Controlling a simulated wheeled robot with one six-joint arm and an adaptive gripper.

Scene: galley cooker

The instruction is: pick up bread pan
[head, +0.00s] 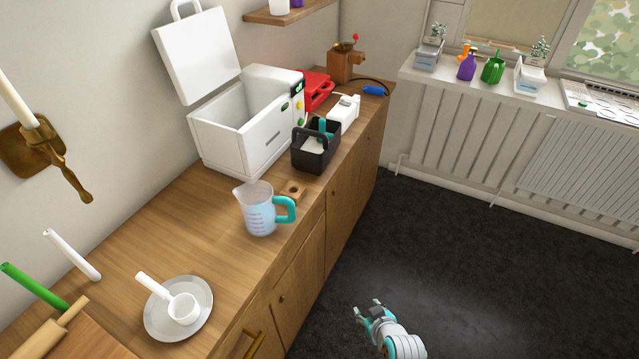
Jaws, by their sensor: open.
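A white bread machine (245,125) stands on the wooden counter against the wall, with its lid (197,52) raised. Its top is open and I see pale inner walls, but the bottom of the inside is hidden by the front wall. I cannot make out a separate bread pan in this view. My gripper (367,309) is open and empty. It is over the dark floor at the lower right, in front of the cabinets and well apart from the machine.
The floor (460,260) is clear.

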